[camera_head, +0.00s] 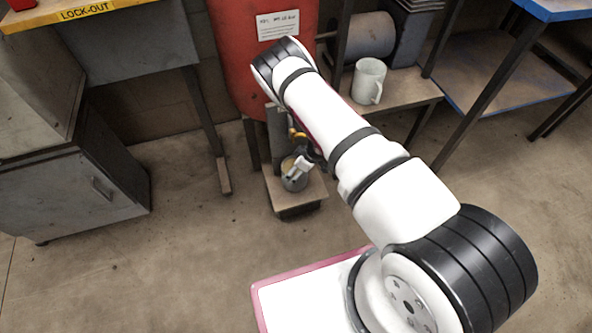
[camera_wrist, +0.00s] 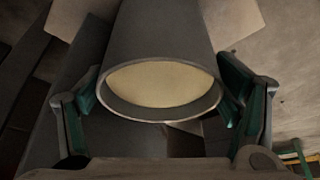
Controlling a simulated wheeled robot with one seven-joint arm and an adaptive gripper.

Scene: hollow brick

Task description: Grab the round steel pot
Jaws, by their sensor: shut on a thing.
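The round steel pot (camera_head: 292,181) stands on a small low stand (camera_head: 298,203) in the head view. It is a grey cylinder with a pale yellowish inside or content. In the wrist view the pot (camera_wrist: 163,42) fills the upper middle, its round rim facing the camera. My gripper (camera_head: 298,168) reaches down to the pot in the head view. In the wrist view its two green-padded fingers (camera_wrist: 160,100) are on either side of the pot and shut on it. The pot's base and the exact finger contact are hidden.
A red tank (camera_head: 235,65) stands behind the stand. A white mug (camera_head: 368,81) sits on a shelf (camera_head: 400,91) to the right. A grey cabinet (camera_head: 80,180) is at the left, and a blue-edged table (camera_head: 555,10) is at the upper right. Open floor lies in front.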

